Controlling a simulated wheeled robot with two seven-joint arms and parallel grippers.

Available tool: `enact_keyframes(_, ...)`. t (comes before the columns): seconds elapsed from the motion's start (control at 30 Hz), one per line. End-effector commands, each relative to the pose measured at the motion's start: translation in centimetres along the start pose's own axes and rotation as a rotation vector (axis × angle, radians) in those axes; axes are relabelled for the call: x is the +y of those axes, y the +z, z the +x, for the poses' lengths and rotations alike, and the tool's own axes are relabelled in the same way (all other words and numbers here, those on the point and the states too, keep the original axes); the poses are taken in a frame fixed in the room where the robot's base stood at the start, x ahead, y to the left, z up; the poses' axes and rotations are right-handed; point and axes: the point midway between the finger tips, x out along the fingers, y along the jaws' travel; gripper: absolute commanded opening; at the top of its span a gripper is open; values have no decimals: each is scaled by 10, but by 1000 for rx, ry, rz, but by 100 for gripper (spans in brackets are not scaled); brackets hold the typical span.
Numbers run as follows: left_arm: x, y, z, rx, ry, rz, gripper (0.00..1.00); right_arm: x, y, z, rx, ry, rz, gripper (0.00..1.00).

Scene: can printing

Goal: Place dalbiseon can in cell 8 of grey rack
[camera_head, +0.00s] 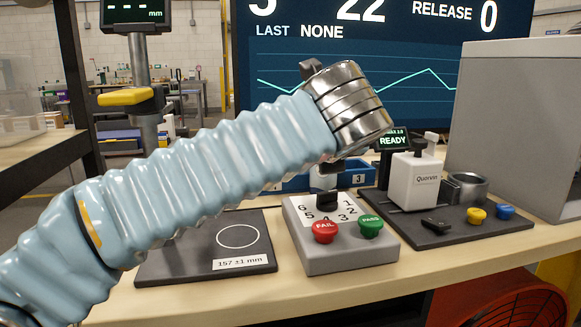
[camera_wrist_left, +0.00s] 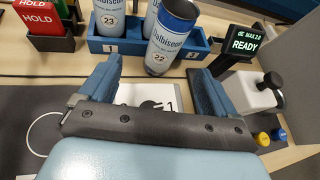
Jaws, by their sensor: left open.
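My left gripper (camera_wrist_left: 158,72) is open, with its two blue-padded fingers spread. A white and blue Dalbiseon can marked 22 (camera_wrist_left: 172,38) shows beyond and between the fingertips, slightly tilted in the picture. The grey rack and my right gripper are not in view.
A box with a dial, a red FAIL button (camera_head: 325,231) and a green PASS button (camera_head: 370,226) stands at the bench front. A black pad (camera_head: 170,262) lies left of it. A white device (camera_head: 413,182) and a large grey housing (camera_head: 520,120) stand right.

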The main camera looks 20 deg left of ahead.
Motion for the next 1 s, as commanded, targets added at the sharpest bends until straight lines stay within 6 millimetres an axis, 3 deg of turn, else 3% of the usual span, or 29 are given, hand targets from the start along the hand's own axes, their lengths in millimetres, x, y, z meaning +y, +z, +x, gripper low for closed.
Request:
enact_keyframes(0.07, -9, 0, -8, -29, 1, 80, 91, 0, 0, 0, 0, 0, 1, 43)
enact_keyframes(0.17, -12, 1, -2, -40, 7, 115, 91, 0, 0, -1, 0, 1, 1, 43)
enact_keyframes(0.5, -12, 4, 64, -38, 7, 111, 91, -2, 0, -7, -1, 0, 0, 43)
enact_keyframes(0.73, -15, 4, 84, -37, 6, 112, 91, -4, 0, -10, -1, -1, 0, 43)
enact_keyframes(1.0, -19, 4, 123, -38, 5, 108, 91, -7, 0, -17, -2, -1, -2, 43)
